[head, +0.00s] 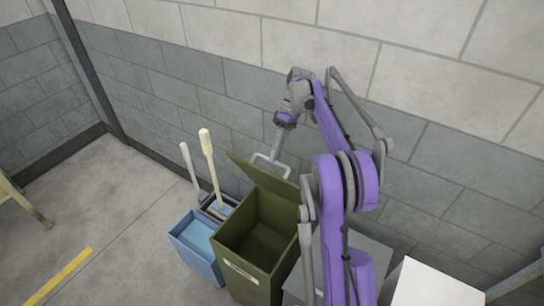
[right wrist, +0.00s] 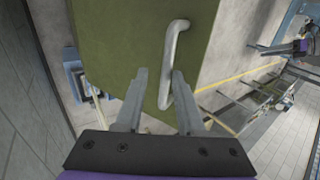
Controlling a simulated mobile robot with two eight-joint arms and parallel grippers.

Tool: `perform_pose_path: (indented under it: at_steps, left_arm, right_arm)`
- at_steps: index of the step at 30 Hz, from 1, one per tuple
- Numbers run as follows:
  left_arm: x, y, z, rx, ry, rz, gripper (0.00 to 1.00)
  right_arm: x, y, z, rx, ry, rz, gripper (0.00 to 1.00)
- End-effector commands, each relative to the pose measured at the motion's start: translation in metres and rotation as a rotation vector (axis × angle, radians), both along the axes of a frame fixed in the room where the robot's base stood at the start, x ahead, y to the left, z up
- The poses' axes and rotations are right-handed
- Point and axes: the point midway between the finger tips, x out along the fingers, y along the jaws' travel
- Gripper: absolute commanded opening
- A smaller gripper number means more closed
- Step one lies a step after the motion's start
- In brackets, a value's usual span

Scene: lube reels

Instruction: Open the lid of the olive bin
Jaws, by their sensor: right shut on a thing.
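The olive bin (head: 279,222) stands below the wall, with its dark interior showing. Its olive lid (head: 284,186) is swung up and tilted at the back of the bin. A pale bar handle (head: 258,158) is on the lid. My right gripper (head: 274,156) is at this handle, shut on it. In the right wrist view the lid (right wrist: 120,40) fills the upper middle, and the handle (right wrist: 175,45) runs down between the fingers of my gripper (right wrist: 160,78).
A blue bin (head: 198,250) with two pale long-handled tools (head: 208,155) stands close on the left. A grey box (head: 365,255) and a white surface (head: 428,284) are at the right. The block wall (head: 230,110) is close behind.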

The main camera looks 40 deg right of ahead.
Motion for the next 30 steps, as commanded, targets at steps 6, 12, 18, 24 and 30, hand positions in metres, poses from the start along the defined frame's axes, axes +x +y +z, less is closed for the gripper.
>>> perform_pose_path:
  at_steps: [6,12,18,24,30]
  left_arm:
    - [-0.0011,0.0000,-0.0026,0.000,0.002,0.000,0.67]
    - [-0.0012,0.0000,-0.0028,0.000,0.003,0.000,0.67]
    - [-0.0010,0.0000,-0.0025,0.000,0.002,0.000,0.67]
    - [-0.0005,0.0000,-0.0012,0.000,0.001,0.000,0.67]
    - [-0.0001,0.0000,-0.0004,0.000,0.000,0.000,0.67]
  right_arm:
    - [0.0010,-0.0127,-0.0144,-0.020,0.002,-0.011,0.00]
    - [0.0010,-0.0128,-0.0148,-0.021,0.003,-0.010,0.00]
    - [0.0013,-0.0120,-0.0140,-0.019,0.002,-0.010,0.47]
    - [0.0018,-0.0100,-0.0112,-0.017,0.002,-0.008,0.47]
    - [0.0021,-0.0087,-0.0089,-0.014,0.002,-0.006,0.47]
